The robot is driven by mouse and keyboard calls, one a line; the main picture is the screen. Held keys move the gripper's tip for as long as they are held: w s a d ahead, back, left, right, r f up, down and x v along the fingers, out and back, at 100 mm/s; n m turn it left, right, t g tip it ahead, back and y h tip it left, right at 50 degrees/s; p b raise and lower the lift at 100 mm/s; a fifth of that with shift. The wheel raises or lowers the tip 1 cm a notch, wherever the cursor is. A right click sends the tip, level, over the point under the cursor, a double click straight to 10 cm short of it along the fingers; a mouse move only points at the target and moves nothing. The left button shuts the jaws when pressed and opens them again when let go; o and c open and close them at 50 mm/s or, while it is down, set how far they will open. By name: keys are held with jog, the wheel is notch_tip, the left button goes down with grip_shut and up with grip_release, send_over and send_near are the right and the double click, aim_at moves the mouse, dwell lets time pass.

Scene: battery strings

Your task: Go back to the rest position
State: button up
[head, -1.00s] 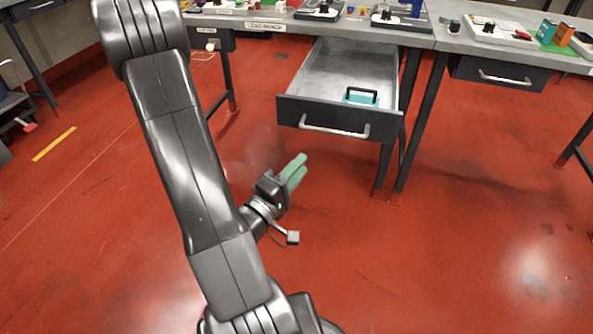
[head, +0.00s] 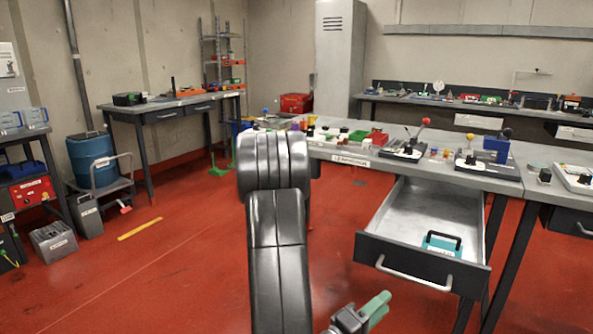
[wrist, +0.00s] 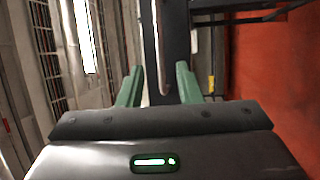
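My gripper (head: 375,308) is low at the bottom of the head view, in front of the open drawer and apart from it. In the wrist view its two green fingers (wrist: 158,85) stand apart with nothing between them. My dark arm stands upright in the middle of the head view and hides part of the bench behind. The drawer (head: 420,262) is pulled out under the bench on the right. A teal object with a black handle (head: 441,243) lies inside it.
The workbench (head: 340,152) carries levers, small parts and a blue box (head: 496,148). A blue barrel (head: 92,158) on a cart stands at the left, near a side table (head: 170,106). Red floor (head: 165,275) is clear at the front left.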

aim_at(410, 278)
jog(key=x, duration=1.1)
jog(key=shift+s+p, duration=0.1)
jog(key=shift+p, duration=0.25)
jog(key=shift+a, duration=0.15)
